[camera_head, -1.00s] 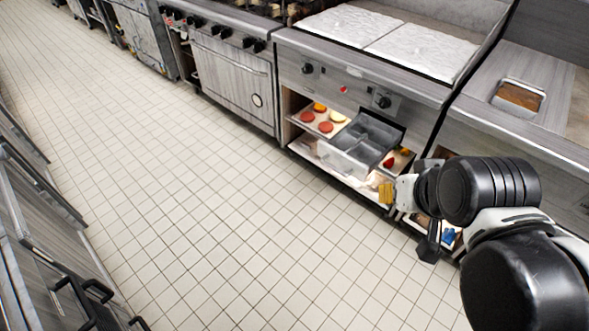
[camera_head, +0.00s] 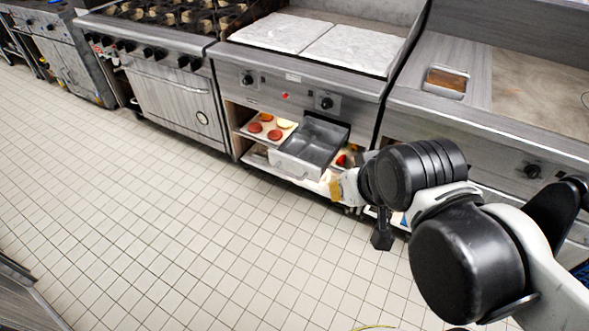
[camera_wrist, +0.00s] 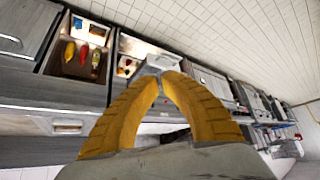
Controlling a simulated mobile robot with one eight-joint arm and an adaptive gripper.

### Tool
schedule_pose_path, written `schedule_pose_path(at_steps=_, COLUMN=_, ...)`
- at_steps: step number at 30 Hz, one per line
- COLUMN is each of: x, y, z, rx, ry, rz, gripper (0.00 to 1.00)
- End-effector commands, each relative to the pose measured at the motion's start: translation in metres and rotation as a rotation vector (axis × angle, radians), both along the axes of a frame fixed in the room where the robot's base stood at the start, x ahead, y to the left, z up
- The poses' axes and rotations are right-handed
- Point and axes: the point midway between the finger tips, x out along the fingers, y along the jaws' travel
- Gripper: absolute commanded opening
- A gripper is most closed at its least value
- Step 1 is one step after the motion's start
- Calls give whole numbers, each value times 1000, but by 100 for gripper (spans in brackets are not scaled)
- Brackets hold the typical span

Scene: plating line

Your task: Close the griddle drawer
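The griddle drawer (camera_head: 298,167) is a grey metal box pulled out from below the griddle (camera_head: 310,76). Its hollow inside shows in the head view, and its front sticks out past the cabinet. In the wrist view a pale grey part that looks like the drawer (camera_wrist: 163,60) lies just beyond my fingertips. My gripper (camera_head: 336,188) has yellow fingers and is low, at the right of the drawer's front. In the wrist view the two fingertips (camera_wrist: 160,77) meet with nothing visible between them. I cannot tell whether they touch the drawer.
A tray of red and yellow food pieces (camera_head: 268,127) is on the shelf left of the drawer. An oven (camera_head: 175,103) stands further left, and a counter with a small inset pan (camera_head: 446,80) is at right. The tiled floor (camera_head: 160,220) before the line is clear.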

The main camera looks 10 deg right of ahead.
Motion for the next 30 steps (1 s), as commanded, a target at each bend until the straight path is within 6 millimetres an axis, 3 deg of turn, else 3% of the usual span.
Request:
schedule_pose_path(at_steps=5, x=22, y=2, z=13, rx=-80, ry=26, rz=111, gripper=0)
schedule_pose_path(at_steps=11, x=93, y=8, z=31, rx=-310, ry=107, rz=453, gripper=0)
schedule_pose_path(at_steps=17, x=175, y=20, z=19, rx=-536, ry=194, rz=847, gripper=0)
schedule_pose_path(at_steps=23, x=254, y=36, z=-27, rx=-731, ry=274, rz=1257, gripper=0)
schedule_pose_path(at_steps=30, x=327, y=58, z=-120, rx=-915, ry=354, rz=1764, gripper=0)
